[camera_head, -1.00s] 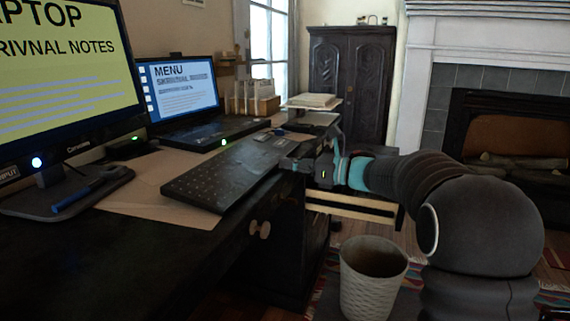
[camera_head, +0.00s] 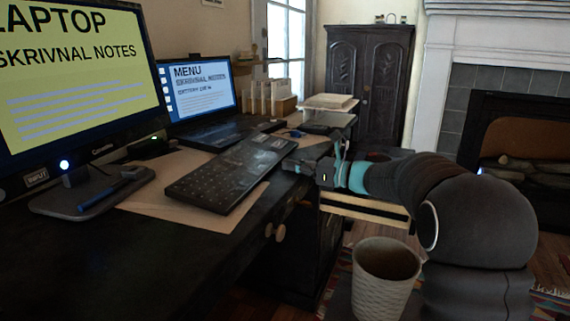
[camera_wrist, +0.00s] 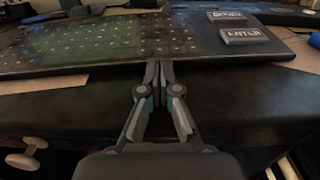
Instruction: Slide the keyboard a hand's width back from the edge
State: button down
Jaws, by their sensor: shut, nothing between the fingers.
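The dark keyboard (camera_head: 222,178) lies flat on the desk, partly over a sheet of brown paper, in the head view. In the wrist view the keyboard (camera_wrist: 100,42) spans the upper part, with its long front side facing me. A strip of dark desk top (camera_wrist: 75,103) shows between that side and the desk's front edge. My gripper (camera_head: 297,164) reaches in from the right over the desk edge. In the wrist view its shut fingertips (camera_wrist: 159,65) are at the keyboard's front side and seem to touch it. Nothing is held between them.
A monitor (camera_head: 80,95) on a stand and an open laptop (camera_head: 205,95) stand behind the keyboard. A blue pen (camera_head: 100,196) lies on the monitor's base. Brown paper (camera_head: 150,200) lies under the keyboard. A white bin (camera_head: 385,285) stands on the floor below my arm.

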jog(key=v, duration=1.2)
jog(key=s+d+f+n+g+h, duration=0.35)
jog(key=s+f+n+h, duration=0.45)
jog(key=s+f+n, duration=0.5)
jog(key=s+d+f+n+h+p, duration=0.1)
jog(key=s+d+n+h, duration=0.25)
jog(key=s, duration=0.55)
jog(key=s+d+f+n+h+p, duration=0.1)
jog(key=s+d+n+h, duration=0.2)
jog(key=s, duration=0.5)
jog(key=s+a+r+n+t+h+p, duration=0.1)
jog(key=s+r+n+t+h, duration=0.1)
jog(key=s+r, duration=0.3)
jog(key=shift+s+r+t, duration=0.3)
jog(key=shift+s+t, duration=0.15)
jog(key=shift+s, duration=0.55)
jog(key=shift+a+h, duration=0.15)
jog(key=shift+h, duration=0.1)
